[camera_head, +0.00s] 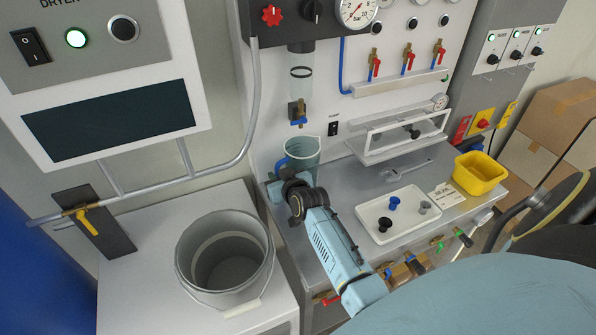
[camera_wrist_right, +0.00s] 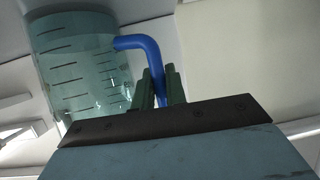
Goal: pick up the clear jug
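The clear jug (camera_head: 303,152), a see-through greenish cylinder with a blue handle, stands upright at the left end of the steel bench, below the clear filter column. My right gripper (camera_head: 288,176) is at the jug's handle side and partly hides its lower part. In the right wrist view the jug (camera_wrist_right: 85,65) shows dark graduation marks, and its blue handle (camera_wrist_right: 143,46) runs down between the two fingers of my right gripper (camera_wrist_right: 160,88). The fingers lie close on both sides of the handle, with no clear gap visible. My left gripper is not in view.
A white tray (camera_head: 370,217) with small knobs, a card (camera_head: 447,196) and a yellow bin (camera_head: 480,172) are on the bench to the right. A grey bucket (camera_head: 190,262) stands on the left cabinet. A brass tap (camera_head: 298,113) hangs just above the jug.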

